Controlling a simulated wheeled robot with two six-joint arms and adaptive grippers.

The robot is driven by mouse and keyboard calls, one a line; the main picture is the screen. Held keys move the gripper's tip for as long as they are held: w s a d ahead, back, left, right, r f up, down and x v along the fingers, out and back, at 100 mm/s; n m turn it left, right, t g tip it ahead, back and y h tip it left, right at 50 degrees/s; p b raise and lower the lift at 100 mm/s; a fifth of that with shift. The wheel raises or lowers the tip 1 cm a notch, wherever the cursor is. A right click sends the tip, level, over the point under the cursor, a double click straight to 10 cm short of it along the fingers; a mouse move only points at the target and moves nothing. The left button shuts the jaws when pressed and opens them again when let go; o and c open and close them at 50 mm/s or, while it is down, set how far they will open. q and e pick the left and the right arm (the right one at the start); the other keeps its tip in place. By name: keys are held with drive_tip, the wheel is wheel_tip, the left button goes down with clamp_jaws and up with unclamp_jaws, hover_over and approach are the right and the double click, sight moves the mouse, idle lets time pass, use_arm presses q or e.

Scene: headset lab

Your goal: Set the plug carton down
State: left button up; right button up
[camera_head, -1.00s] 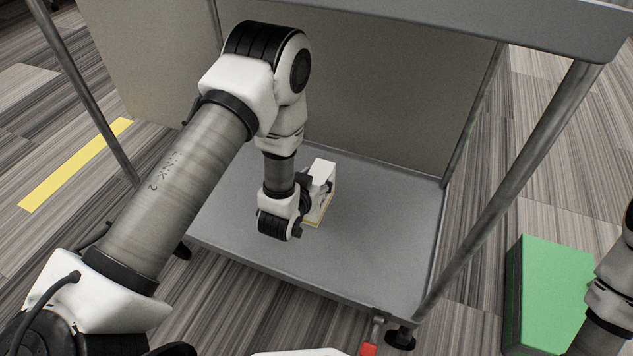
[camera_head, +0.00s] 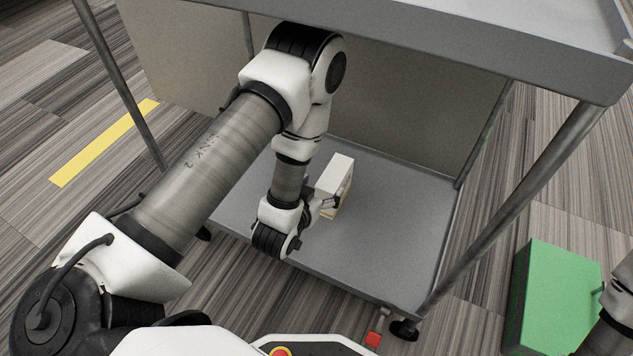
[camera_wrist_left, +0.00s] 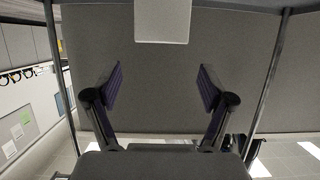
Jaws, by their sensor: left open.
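The plug carton (camera_head: 337,176), a small pale box, stands on the lower shelf (camera_head: 390,225) of a grey cart. It also shows at the top of the left wrist view (camera_wrist_left: 162,20), ahead of the fingers. My left gripper (camera_head: 328,204) is at the near side of the carton, partly hidden by its own wrist in the head view. In the left wrist view its two fingers (camera_wrist_left: 162,87) are spread wide with nothing between them. My right arm shows only at the right edge of the head view, and its gripper is out of view.
The cart's upper shelf (camera_head: 470,50) overhangs my left arm. A metal post (camera_head: 520,195) stands at the shelf's right front corner. The shelf is bare right of the carton. A green box (camera_head: 555,290) stands on the floor at the right.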

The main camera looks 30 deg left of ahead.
use_arm(q)
drive_tip(key=s+f+g, duration=0.2)
drive_tip(key=s, duration=0.2)
drive_tip(key=s+f+g, duration=0.2)
drive_tip(key=s+f, duration=0.1)
drive_tip(key=s+f+g, duration=0.2)
drive_tip(key=s, duration=0.2)
drive_tip(key=shift+s+a+f+g, duration=0.1)
drive_tip(key=shift+s+f+g, duration=0.2)
drive_tip(key=s+f+g, duration=0.3)
drive_tip(key=s+g, duration=0.3)
drive_tip(key=s, duration=0.7)
drive_tip(key=shift+d+g+h+p, duration=0.25)
drive_tip(key=shift+g+h+p, duration=0.05)
drive_tip(key=shift+g+h, duration=0.1)
